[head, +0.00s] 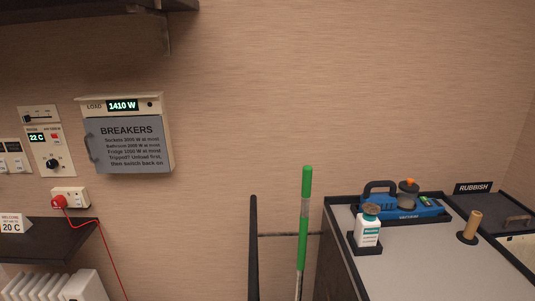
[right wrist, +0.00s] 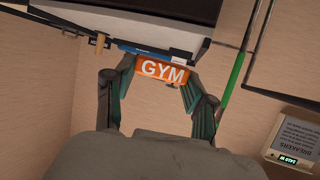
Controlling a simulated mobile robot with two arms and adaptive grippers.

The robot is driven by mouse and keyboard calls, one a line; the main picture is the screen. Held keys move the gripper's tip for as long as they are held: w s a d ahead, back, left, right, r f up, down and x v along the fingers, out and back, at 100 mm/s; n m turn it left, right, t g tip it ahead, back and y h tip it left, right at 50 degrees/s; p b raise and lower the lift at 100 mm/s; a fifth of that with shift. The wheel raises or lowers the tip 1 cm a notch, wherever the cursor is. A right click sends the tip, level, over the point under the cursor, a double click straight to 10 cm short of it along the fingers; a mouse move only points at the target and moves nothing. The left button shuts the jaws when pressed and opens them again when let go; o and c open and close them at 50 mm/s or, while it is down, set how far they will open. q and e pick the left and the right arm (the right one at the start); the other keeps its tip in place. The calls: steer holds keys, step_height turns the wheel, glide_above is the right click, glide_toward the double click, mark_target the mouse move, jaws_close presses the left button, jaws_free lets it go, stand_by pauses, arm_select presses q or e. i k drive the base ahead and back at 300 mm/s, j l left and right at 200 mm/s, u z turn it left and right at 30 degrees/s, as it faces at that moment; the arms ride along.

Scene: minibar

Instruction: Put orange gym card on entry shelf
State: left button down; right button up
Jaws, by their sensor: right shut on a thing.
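The orange gym card (right wrist: 162,70) with white GYM lettering shows in the right wrist view. It sits between the fingertips of my right gripper (right wrist: 159,80), which is shut on it. The right gripper and the card are not in the head view. My left gripper is in neither view. Another dark shelf (head: 70,14) is cut off at the top left. No label shows which is the entry shelf.
A breaker box (head: 126,135) and wall controls (head: 45,150) are at left. A red plug (head: 59,202) trails a cord past the lower shelf. A green pole (head: 304,230) stands mid-right. The counter (head: 420,262) at right holds a white bottle (head: 367,230) and blue caddy (head: 400,207).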

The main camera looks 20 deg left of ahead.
mark_target(45, 241)
steer(key=j, duration=1.75)
steer(key=k+j, duration=0.15)
steer(key=j, duration=1.55)
steer(key=i+j, duration=0.1)
steer(key=j, duration=1.3)
steer(key=i+j, duration=0.1)
steer(key=j, duration=1.3)
